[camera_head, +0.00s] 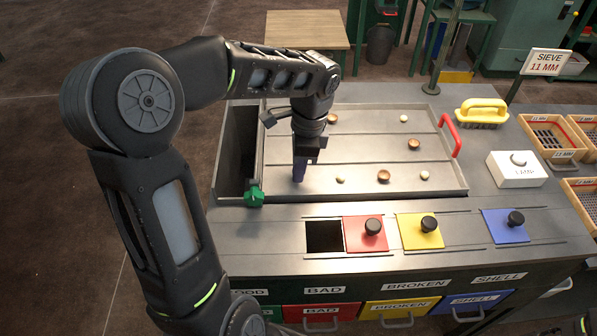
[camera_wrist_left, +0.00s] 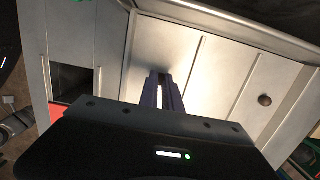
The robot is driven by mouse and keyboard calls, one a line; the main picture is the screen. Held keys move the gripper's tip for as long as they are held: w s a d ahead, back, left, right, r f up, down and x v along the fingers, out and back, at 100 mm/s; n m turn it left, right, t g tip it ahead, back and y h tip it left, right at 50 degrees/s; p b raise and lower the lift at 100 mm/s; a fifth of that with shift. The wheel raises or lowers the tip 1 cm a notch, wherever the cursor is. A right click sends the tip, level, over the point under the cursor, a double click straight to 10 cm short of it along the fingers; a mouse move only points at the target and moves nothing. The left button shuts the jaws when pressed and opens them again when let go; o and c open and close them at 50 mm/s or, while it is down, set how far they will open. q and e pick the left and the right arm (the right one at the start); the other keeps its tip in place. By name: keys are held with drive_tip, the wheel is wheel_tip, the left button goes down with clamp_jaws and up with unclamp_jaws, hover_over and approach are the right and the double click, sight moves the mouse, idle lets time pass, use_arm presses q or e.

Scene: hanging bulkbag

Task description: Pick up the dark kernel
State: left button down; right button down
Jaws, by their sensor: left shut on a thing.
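My left gripper (camera_head: 299,178) points down over the left part of the metal sorting tray (camera_head: 365,135). It also shows in the left wrist view (camera_wrist_left: 163,80). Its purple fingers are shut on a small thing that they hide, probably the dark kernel. Brown kernels lie apart on the tray: one at the back (camera_head: 332,118), one at the right (camera_head: 413,144), one near the front (camera_head: 383,176). Several pale kernels, such as one near the front (camera_head: 340,180), lie among them. The left wrist view shows one dark round kernel (camera_wrist_left: 265,99). My right gripper is not in view.
In front are an uncovered dark opening (camera_head: 324,237) and red (camera_head: 365,233), yellow (camera_head: 420,230) and blue (camera_head: 505,226) lids with black knobs. A green knob (camera_head: 254,195) is at the tray's front left. A yellow brush (camera_head: 482,112) and white lamp switch box (camera_head: 516,170) stand right.

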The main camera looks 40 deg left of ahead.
use_arm(q)
wheel_tip(320, 180, up, 9)
idle(0.3)
idle(0.6)
